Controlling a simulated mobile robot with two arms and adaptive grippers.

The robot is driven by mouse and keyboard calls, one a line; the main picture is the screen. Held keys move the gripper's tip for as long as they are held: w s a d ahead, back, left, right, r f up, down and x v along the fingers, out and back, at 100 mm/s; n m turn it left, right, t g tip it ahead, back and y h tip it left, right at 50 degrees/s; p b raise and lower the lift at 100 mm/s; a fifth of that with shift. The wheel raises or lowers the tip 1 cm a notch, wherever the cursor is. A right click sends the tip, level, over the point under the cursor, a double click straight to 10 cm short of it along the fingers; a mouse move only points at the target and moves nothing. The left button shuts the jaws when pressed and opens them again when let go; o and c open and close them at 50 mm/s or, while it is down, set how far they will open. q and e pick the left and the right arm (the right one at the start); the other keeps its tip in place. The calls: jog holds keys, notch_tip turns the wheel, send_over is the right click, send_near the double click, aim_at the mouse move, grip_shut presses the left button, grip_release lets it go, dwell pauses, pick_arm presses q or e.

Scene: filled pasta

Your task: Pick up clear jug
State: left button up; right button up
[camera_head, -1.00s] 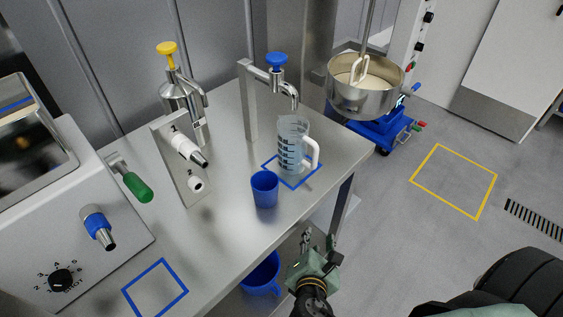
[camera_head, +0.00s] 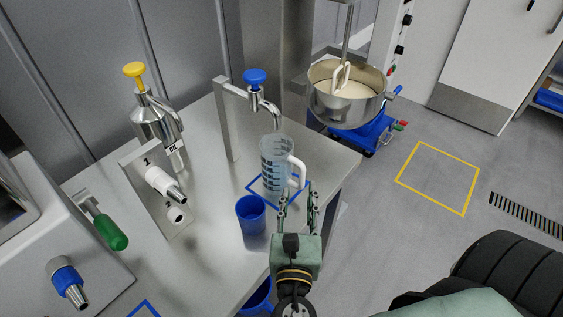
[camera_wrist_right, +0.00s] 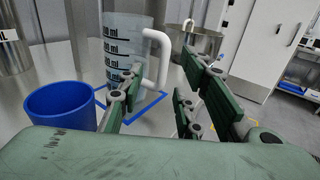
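No contact shows. My left gripper is not in view.
A blue cup (camera_head: 250,212) stands on the table left of my right gripper, close to it; it also shows in the right wrist view (camera_wrist_right: 60,108). A dispenser with a yellow knob (camera_head: 134,70) stands farther left. A mixer bowl (camera_head: 346,95) is beyond the table.

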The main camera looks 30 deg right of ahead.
aim_at(303, 176)
jog(key=shift+w+d+r, duration=0.2)
jog(key=shift+w+d, duration=0.05)
jog(key=shift+w, duration=0.1)
jog(key=shift+w+d+r+p, duration=0.3)
jog(key=shift+w+d+p, duration=0.25)
jog(key=shift+d+p, duration=0.1)
jog(key=x, duration=0.2)
jog(key=p+x, duration=0.1)
jog(key=shift+w+d+f, duration=0.1)
jog(key=shift+d+f, duration=0.05)
jog(key=shift+f, duration=0.1)
jog(key=shift+w+d, duration=0.1)
jog(key=shift+c, duration=1.7)
jog(key=c, duration=0.4)
grip_shut()
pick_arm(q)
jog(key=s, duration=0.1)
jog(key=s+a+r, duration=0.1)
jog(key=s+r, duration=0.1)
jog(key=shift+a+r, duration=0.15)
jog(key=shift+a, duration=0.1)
